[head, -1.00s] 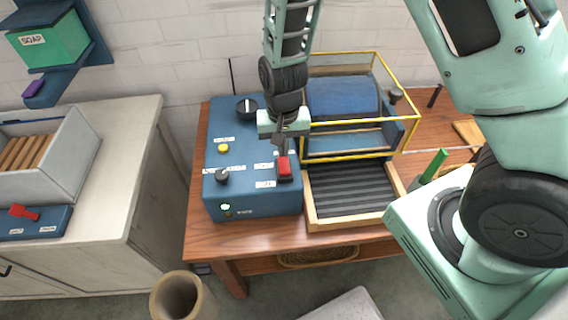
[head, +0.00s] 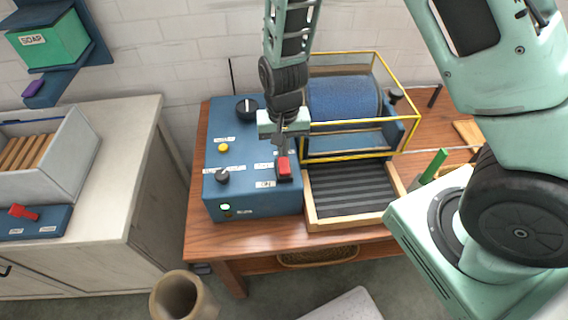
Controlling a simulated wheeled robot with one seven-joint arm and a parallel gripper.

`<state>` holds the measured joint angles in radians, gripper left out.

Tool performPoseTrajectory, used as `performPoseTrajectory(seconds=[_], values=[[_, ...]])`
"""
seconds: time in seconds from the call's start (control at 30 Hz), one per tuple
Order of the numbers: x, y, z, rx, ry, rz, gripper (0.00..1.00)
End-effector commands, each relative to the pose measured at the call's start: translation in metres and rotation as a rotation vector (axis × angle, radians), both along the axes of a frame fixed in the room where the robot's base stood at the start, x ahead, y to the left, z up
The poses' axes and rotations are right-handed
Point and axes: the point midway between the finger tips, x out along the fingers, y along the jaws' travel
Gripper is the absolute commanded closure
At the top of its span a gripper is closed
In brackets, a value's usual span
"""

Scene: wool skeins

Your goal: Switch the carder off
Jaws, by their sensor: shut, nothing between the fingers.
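The carder's blue control box (head: 235,207) stands on the wooden table, with a red switch (head: 284,167) at its right side. A yellow button (head: 223,147), a small black knob (head: 222,176) and a larger black dial (head: 247,108) are on its top. The blue carder drum (head: 343,100) sits inside a yellow-framed clear guard. My gripper (head: 281,150) is shut and empty, pointing down just behind the red switch. I cannot tell whether the fingertips touch it.
A ribbed black feed tray (head: 350,190) with a wooden rim lies right of the box. A green handle (head: 433,165) stands farther right. A cabinet at left bears a grey bin (head: 60,155) and another red switch (head: 24,212).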

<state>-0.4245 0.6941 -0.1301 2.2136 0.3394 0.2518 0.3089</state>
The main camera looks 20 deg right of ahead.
Motion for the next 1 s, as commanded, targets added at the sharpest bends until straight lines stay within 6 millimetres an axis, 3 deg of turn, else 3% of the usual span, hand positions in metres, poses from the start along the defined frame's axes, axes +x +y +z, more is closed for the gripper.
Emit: performPoseTrajectory(seconds=[1.0], values=[[0.000,0.000,-0.015,0.000,0.000,0.000,1.00]])
